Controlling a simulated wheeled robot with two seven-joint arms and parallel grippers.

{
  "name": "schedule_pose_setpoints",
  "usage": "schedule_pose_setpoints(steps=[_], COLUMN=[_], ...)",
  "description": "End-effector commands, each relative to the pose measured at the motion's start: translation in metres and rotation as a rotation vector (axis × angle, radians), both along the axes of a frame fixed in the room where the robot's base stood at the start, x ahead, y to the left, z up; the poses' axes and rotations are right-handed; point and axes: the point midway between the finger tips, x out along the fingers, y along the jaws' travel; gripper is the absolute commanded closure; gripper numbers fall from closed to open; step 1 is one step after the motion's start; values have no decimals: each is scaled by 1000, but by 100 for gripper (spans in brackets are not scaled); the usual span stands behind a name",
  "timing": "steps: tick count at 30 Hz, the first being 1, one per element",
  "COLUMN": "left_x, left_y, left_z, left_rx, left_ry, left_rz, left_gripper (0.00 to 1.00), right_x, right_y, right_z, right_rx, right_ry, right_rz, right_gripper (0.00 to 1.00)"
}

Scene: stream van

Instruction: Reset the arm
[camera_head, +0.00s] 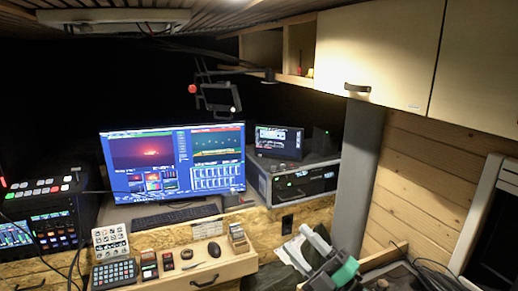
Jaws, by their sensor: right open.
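My right gripper (329,256) shows at the bottom, right of centre, with dark parts and one pale and one green finger piece. Its fingers are apart, and I see nothing held between them. It is in front of the right end of the wooden desk, near some white papers (293,256); whether it touches them I cannot tell. My left gripper is not in view.
A wide monitor (175,160), keyboard (174,217) and rack unit (300,181) stand on the desk. A pulled-out drawer (215,264) holds a mouse and small devices. A control console (42,218) is at left. Cabinets (380,52) hang upper right.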

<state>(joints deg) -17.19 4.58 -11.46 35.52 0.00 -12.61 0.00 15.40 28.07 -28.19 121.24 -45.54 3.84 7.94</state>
Motion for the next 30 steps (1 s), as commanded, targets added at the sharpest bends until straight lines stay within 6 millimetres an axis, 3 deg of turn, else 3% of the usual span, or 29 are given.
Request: schedule_pose_setpoints(steps=[5,11,14,18,21,24,30], left_x=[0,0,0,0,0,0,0], left_y=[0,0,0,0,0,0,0], left_z=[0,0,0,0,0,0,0], left_rx=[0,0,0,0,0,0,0], left_ry=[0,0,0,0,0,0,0], left_rz=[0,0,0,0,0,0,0], left_gripper=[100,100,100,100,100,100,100], right_x=[5,-17,-46,-103,-145,-183,-251], right_y=[-48,-101,-120,-137,-142,-144,-142], right_z=[-47,-133,-183,-247,-278,-300,-325], right_rx=[249,442,508,558,570,567,545], right_ry=[325,744,972,1294,1485,1645,1907], right_rz=[-233,-492,-611,-760,-838,-894,-972], right_gripper=[53,53,53,53,53,53,53])
